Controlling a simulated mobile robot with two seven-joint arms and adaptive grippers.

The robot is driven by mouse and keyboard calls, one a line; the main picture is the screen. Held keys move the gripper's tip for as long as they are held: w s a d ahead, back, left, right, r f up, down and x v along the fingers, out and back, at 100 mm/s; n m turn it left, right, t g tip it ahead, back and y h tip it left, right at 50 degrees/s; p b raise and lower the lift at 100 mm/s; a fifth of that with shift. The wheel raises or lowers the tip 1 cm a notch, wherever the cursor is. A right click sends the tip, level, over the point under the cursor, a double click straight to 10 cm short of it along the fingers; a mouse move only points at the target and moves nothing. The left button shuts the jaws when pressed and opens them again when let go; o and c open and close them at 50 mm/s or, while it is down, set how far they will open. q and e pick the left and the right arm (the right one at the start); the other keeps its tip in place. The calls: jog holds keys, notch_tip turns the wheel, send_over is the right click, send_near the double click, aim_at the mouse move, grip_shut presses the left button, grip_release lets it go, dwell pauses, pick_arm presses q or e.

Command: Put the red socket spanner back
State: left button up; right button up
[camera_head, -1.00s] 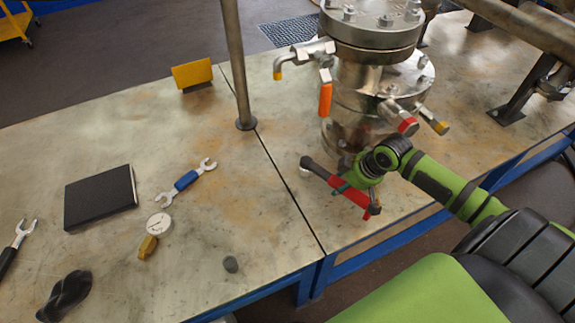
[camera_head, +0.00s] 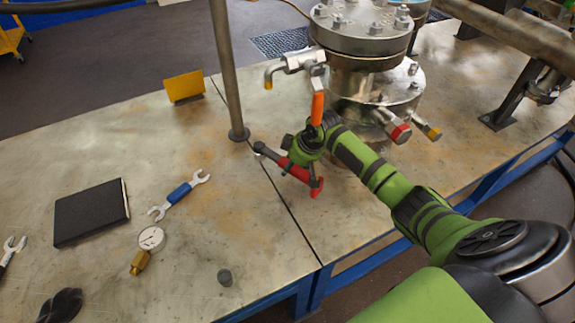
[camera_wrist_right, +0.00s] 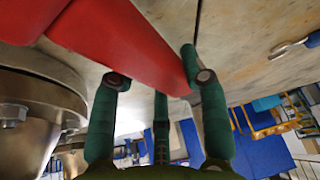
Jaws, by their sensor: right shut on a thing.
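The spanner lies at a slant, dark head at the upper left. In the right wrist view the red handle (camera_wrist_right: 120,45) fills the top between the green fingers (camera_wrist_right: 155,85). Whether it touches the table is hard to tell. My left gripper is in neither view.
The steel vessel (camera_head: 365,75) with an orange-handled valve (camera_head: 317,108) stands behind my gripper. An upright post (camera_head: 228,80) rises left of it. A blue spanner (camera_head: 180,194), gauge (camera_head: 151,238), black book (camera_head: 92,212) and yellow sign (camera_head: 184,86) are on the table (camera_head: 120,145).

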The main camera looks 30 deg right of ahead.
jog(key=shift+w+a+f, duration=0.2)
jog(key=shift+w+a, duration=0.05)
jog(key=shift+w, duration=0.3)
jog(key=shift+w+a+f, duration=0.2)
jog(key=shift+w, duration=0.3)
jog(key=shift+f, duration=0.3)
jog(key=shift+d, duration=0.1)
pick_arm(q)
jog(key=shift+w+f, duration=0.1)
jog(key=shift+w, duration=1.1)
pick_arm(e)
jog(key=o, duration=1.3)
jog(key=shift+s+f, duration=0.1)
jog(key=shift+f, duration=0.05)
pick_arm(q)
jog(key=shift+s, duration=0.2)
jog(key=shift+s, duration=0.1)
